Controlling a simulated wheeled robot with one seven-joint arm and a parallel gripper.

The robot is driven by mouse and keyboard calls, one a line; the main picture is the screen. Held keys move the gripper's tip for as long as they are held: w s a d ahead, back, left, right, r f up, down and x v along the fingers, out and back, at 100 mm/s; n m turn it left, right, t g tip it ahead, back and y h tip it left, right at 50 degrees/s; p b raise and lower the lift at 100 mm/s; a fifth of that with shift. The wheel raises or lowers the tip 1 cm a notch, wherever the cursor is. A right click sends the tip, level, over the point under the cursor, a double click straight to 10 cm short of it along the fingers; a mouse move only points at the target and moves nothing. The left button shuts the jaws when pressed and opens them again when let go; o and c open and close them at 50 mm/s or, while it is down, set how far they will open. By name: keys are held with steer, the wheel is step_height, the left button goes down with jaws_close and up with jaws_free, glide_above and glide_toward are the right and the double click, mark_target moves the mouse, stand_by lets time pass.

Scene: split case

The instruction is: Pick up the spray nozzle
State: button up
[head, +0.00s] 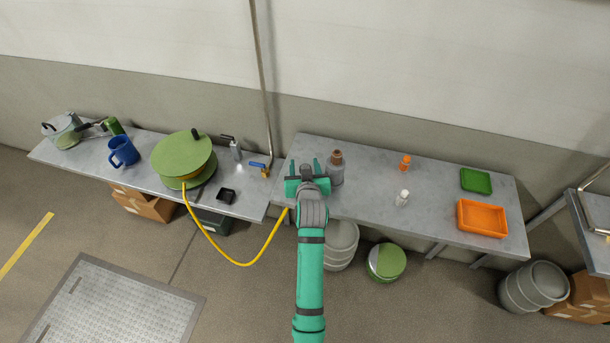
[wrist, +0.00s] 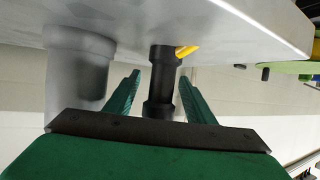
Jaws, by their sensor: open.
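The spray nozzle (wrist: 158,88) shows in the wrist view as a black, stepped cylinder standing against the grey tabletop, with a piece of yellow hose by its end. My gripper (wrist: 159,76) is open, with one green finger on each side of the nozzle. Small gaps show between the fingers and the nozzle. In the head view my gripper (head: 304,166) is over the left end of the right-hand table (head: 440,190), and it mostly hides the nozzle there.
A grey bottle with a brown top (head: 336,170) stands close to the right of my gripper. The yellow hose (head: 243,264) loops from the green reel (head: 183,158) across the gap between tables. Small bottles, an orange tray (head: 482,235) and a green tray (head: 476,180) are farther right.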

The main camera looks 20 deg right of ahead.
steer(key=shift+c, duration=0.5)
steer(key=c, duration=1.1)
